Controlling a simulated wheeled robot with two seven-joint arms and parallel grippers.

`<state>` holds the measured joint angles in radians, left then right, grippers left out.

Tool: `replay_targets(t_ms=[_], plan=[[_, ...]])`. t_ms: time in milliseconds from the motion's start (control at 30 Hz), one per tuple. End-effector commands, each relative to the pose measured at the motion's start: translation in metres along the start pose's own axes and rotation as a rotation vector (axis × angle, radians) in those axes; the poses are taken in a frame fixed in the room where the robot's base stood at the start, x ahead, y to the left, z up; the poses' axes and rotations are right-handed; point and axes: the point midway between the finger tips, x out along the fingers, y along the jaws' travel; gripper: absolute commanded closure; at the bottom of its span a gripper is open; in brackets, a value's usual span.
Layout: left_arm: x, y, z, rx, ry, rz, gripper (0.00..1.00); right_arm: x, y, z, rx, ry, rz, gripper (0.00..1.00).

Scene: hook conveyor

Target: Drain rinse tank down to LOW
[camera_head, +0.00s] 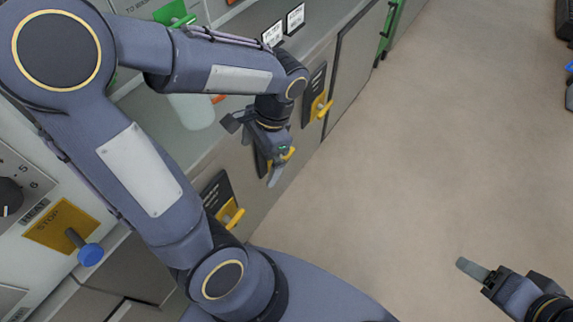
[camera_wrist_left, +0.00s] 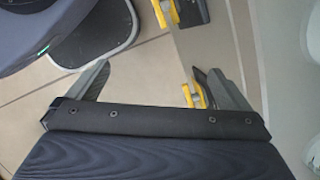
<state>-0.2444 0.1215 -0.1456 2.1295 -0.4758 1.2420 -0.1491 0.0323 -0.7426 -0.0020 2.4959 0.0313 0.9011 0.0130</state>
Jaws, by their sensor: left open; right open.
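Several yellow valve handles on black plates sit along the cabinet front in the head view: a far one (camera_head: 323,108), a middle one (camera_head: 288,153) and a near one (camera_head: 234,217). My left gripper (camera_head: 258,150) is open beside the middle handle and partly covers its plate. In the left wrist view a yellow handle (camera_wrist_left: 195,88) shows between the open fingers (camera_wrist_left: 158,85), close to the right finger; I cannot tell whether they touch. Another yellow handle (camera_wrist_left: 164,12) shows beyond. My right gripper (camera_head: 505,275) is open over the floor. Neither the rinse tank nor a LOW mark is identifiable.
A whitish translucent container (camera_head: 192,110) stands behind my left arm. Two small label cards (camera_head: 294,18) stand on the counter. A yellow STOP plate (camera_head: 62,227) with a blue-knobbed lever (camera_head: 90,254) is at the left. The floor (camera_head: 420,130) is clear.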

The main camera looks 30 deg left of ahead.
Motion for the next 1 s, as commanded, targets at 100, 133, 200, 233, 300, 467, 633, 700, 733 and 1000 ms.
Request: replay_targets(t_ms=[100,133,200,233,300,467,633,700,733,1000], plan=[[0.059,-0.017,-0.037,0.162,-0.22,-0.129,0.0,0.039,0.018,0.02,0.0,-0.001,0.0,0.4],[0.069,-0.021,-0.045,0.202,-0.274,-0.164,0.0,0.045,0.021,0.023,0.0,-0.001,0.0,0.4],[0.09,-0.03,-0.065,0.286,-0.393,-0.25,0.0,0.059,0.027,0.03,0.0,-0.001,0.0,0.4],[0.097,-0.034,-0.073,0.319,-0.442,-0.285,0.0,0.065,0.03,0.033,0.0,-0.001,0.0,0.4],[0.115,-0.04,-0.093,0.393,-0.551,-0.371,0.0,0.077,0.035,0.039,0.0,-0.001,0.0,0.4],[0.159,-0.046,-0.147,0.557,-0.813,-0.599,0.0,0.109,0.05,0.055,0.0,0.0,0.0,0.4],[0.189,-0.041,-0.197,0.677,-1.028,-0.819,0.0,0.132,0.06,0.067,0.0,-0.001,0.0,0.4],[0.196,-0.038,-0.21,0.704,-1.082,-0.881,0.0,0.137,0.063,0.069,0.0,-0.001,0.0,0.4],[0.198,-0.036,-0.214,0.712,-1.098,-0.901,0.0,0.138,0.063,0.07,0.0,-0.001,0.0,0.4],[0.203,-0.049,-0.215,0.73,-1.138,-0.946,0.0,0.142,0.065,0.072,0.0,0.0,0.0,0.4]])
